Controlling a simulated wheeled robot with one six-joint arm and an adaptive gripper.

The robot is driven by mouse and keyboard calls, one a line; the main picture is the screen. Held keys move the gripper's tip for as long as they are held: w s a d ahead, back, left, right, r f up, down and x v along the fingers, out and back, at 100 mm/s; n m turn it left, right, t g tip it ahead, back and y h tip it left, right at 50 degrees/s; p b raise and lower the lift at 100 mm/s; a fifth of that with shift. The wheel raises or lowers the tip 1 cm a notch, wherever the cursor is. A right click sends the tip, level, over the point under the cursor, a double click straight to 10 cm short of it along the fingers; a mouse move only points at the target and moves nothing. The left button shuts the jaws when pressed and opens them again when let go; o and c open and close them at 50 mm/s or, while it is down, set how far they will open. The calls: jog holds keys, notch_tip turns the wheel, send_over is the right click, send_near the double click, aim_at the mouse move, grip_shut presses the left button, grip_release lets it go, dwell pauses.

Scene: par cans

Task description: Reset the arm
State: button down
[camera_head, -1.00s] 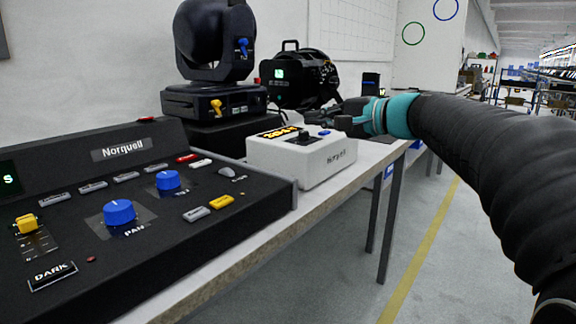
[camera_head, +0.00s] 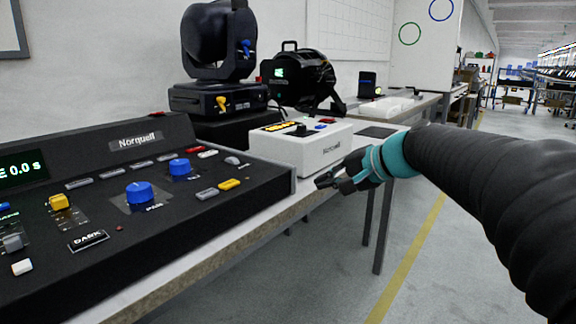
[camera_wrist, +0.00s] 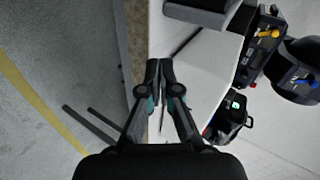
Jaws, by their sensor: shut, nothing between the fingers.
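My gripper (camera_head: 322,182) is at the right of the white Norquell box in the head view, by the table's front edge. In the wrist view my gripper (camera_wrist: 159,66) points along the table edge with its fingertips together and nothing between them. My arm, in a black sleeve with a teal band, comes in from the right. The gripper appears apart from the box and the table.
A black Norquell console (camera_head: 110,240) with blue knobs fills the left. The white box (camera_head: 300,152) sits beyond it on the table (camera_head: 225,245). A moving-head light (camera_head: 218,60) and a par can (camera_head: 300,78) stand behind. The floor (camera_head: 330,265) in front is clear.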

jog(key=s+d+f+n+g+h+p, duration=0.1)
jog(key=s+d+f+n+g+h, duration=0.15)
jog(key=s+f, duration=0.5)
jog(key=s+d+f+n+g+h+p, duration=0.1)
jog(key=s+d+f+h, duration=0.3)
jog(key=s, duration=0.6)
jog(key=s+d+f+n+t+h+p, duration=0.1)
jog(key=s+n+h+p, duration=0.1)
jog(key=s, duration=0.9)
jog(key=shift+f+n+p, duration=0.3)
jog(key=shift+n+p, duration=0.1)
jog(key=shift+n, duration=0.25)
jog(key=shift+h, duration=0.25)
